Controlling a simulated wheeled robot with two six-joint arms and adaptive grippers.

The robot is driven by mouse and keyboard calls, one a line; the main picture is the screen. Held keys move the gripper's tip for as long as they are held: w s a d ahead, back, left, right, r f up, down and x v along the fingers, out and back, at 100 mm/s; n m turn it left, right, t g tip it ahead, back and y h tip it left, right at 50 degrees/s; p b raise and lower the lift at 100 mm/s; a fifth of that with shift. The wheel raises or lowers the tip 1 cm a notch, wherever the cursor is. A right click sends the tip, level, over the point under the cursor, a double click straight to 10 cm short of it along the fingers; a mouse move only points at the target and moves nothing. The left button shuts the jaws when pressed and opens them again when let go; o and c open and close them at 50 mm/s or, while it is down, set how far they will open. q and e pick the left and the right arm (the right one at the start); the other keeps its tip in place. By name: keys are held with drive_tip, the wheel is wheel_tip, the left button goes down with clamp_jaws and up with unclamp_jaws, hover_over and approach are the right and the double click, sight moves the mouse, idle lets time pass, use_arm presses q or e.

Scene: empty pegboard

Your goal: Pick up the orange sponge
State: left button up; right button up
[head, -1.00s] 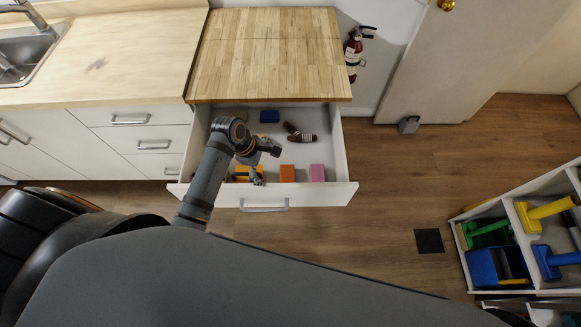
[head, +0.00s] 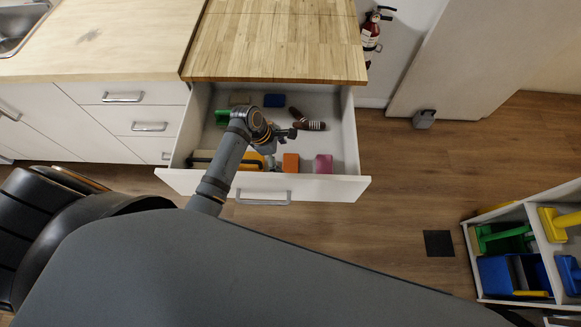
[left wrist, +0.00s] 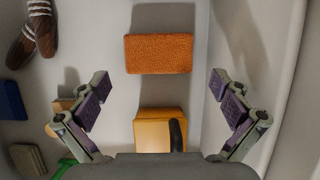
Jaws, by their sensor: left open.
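The orange sponge (head: 291,163) lies in the open drawer near its front wall, between a yellow item and a pink block. It also shows in the left wrist view (left wrist: 158,53), flat on the drawer floor, apart from the fingers. My left gripper (head: 287,136) is over the drawer, behind the sponge in the head view. In the left wrist view its two fingers (left wrist: 165,95) are spread wide with nothing between them, and the sponge is beyond their tips. My right gripper is not in view.
The drawer (head: 350,184) also holds a pink block (head: 323,164), a blue block (head: 275,100), a striped brown item (head: 308,124), a green item (head: 222,117) and a yellow item (left wrist: 160,130) beside the sponge. A wooden counter (head: 280,45) overhangs the drawer's back.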

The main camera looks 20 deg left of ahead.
sight(290, 165)
use_arm(q)
drive_tip(key=x, duration=0.7)
drive_tip(key=shift+w+f, duration=0.15)
drive_tip(key=shift+f, duration=0.05)
drive_tip(key=c, duration=0.5)
